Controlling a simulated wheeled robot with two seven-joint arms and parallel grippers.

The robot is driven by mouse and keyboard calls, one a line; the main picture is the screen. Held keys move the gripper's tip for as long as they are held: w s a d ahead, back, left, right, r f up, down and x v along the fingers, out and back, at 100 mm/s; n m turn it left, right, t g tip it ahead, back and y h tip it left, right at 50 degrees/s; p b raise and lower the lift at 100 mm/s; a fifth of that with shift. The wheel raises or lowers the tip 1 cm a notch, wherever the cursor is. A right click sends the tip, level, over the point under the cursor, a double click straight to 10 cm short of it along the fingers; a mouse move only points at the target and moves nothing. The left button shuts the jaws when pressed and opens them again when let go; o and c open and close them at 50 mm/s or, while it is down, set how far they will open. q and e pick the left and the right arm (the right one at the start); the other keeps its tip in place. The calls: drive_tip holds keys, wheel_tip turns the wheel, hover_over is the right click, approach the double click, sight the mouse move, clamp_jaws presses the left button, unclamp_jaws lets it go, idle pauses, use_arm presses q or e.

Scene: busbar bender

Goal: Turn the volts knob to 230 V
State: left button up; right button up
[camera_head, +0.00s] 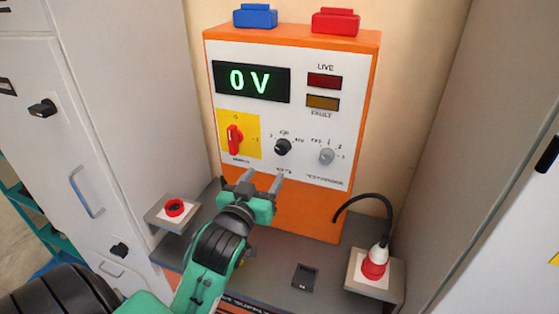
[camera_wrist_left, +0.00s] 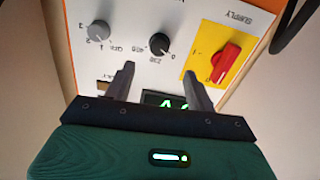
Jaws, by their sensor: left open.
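The volts knob (camera_head: 283,147) is a small black dial in the middle of the orange and white panel (camera_head: 350,60), with scale marks around it. In the upside-down left wrist view the knob (camera_wrist_left: 162,43) lies just beyond my fingertips, roughly centred between them. The exact mark its pointer meets is too small to tell. The display (camera_head: 252,81) reads 0 V in green. My left gripper (camera_head: 263,177) is open and empty, below and in front of the knob, apart from it. The left wrist view shows its two spread fingers (camera_wrist_left: 160,69). My right gripper is out of view.
A red supply switch (camera_head: 235,139) on a yellow plate sits left of the knob, and a grey knob (camera_head: 326,156) sits right. A red plug (camera_head: 376,262) with a black cable is at the right. Cabinets flank the bench.

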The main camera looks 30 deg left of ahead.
sight(280, 152)
use_arm(q)
drive_tip(key=p+x, duration=0.3)
drive_tip(key=x, duration=0.6)
drive_tip(key=shift+w, duration=0.4)
drive_tip(key=shift+w+a, duration=0.2)
drive_tip(key=shift+w, duration=0.5)
drive_tip(key=shift+c, duration=0.3)
drive_tip(key=c, duration=0.9)
drive_tip(key=shift+p, duration=0.3)
drive_tip(key=shift+c, duration=0.2)
